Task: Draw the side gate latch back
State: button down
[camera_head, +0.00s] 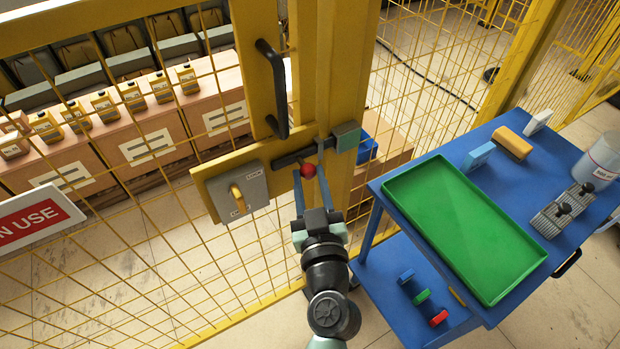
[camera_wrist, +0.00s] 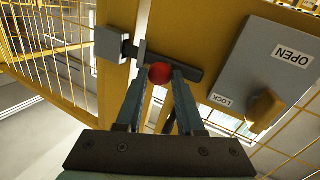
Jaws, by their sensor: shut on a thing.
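The side gate latch is a dark bar (camera_head: 288,159) with a red ball knob (camera_head: 308,171), set across the yellow gate edge and post. Its right end reaches the grey-green keeper block (camera_head: 347,137) on the post and appears to enter it. In the wrist view the red knob (camera_wrist: 160,74) sits between my fingertips, with the bar (camera_wrist: 187,75) behind it and the keeper block (camera_wrist: 110,45) at upper left. My gripper (camera_head: 309,174) is shut on the knob, one finger on each side. The bar's far end inside the keeper is hidden.
A grey switch box (camera_head: 237,192) with a yellow handle is left of the latch. A black pull handle (camera_head: 277,90) stands above. A blue cart (camera_head: 385,190) with a green tray (camera_head: 465,230) is close on the right. Yellow mesh fencing surrounds the gate.

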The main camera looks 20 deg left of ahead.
dwell(0.3)
jog(key=s+a, duration=0.4)
jog(key=s, duration=0.1)
jog(key=shift+s+a+f, duration=0.1)
jog(key=c, duration=0.5)
grip_release()
jog(key=shift+b, duration=0.3)
jog(key=shift+b+v, duration=2.9)
jog(key=shift+v, duration=3.6)
